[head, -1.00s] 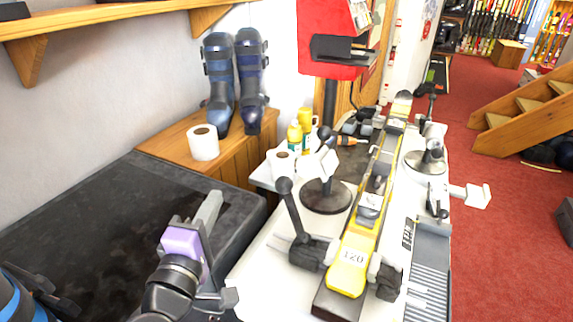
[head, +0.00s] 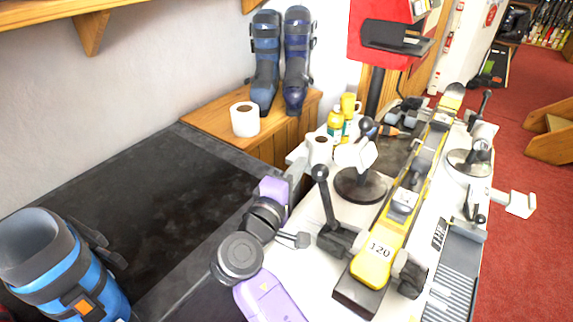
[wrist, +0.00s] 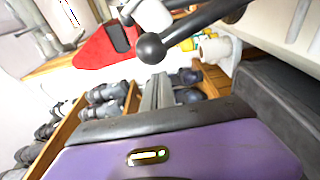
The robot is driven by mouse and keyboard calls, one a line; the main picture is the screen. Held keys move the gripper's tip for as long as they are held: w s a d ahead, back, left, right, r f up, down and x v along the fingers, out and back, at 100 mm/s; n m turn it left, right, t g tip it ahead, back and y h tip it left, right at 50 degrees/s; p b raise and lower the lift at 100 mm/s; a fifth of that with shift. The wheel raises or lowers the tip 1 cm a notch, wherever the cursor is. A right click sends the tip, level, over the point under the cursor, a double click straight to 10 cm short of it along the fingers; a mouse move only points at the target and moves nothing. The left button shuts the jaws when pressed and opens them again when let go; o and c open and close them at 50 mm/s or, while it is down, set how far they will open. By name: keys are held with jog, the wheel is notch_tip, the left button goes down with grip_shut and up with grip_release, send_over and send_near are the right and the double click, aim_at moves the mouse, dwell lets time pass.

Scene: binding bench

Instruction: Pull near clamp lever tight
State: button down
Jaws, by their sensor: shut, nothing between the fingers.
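The near clamp lever (head: 327,200) is a dark rod with a black ball knob. It stands up, leaning slightly left, from the near clamp (head: 342,239) beside the yellow ski numbered 120 (head: 376,255). My gripper (head: 300,164) is left of the lever, its grey fingers shut and empty, pointing away towards the back of the bench. In the wrist view, a black ball knob on a dark rod (wrist: 151,47) shows just beyond my closed fingertips (wrist: 159,78). I see no grip on it; whether they touch is unclear.
A post on a round base (head: 360,186) with another ball-ended lever stands behind the near clamp. A paper roll (head: 319,149) and yellow bottles (head: 335,122) stand behind my gripper. A dark bench top (head: 120,205) lies left, with a blue boot (head: 65,265).

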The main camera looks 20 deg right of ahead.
jog(key=shift+s+d, duration=0.35)
jog(key=shift+s, duration=0.35)
jog(key=s+d+r+m+h+b, duration=0.1)
jog(key=s+d+m+b, duration=0.5)
jog(key=s+m+b, duration=0.1)
jog(key=shift+s+d+r+m+b, duration=0.15)
jog(key=shift+s+r+m+b, duration=0.15)
jog(key=shift+s+b, duration=0.35)
jog(key=shift+s+d, duration=0.1)
jog(key=shift+s, duration=0.1)
jog(key=shift+r, duration=0.1)
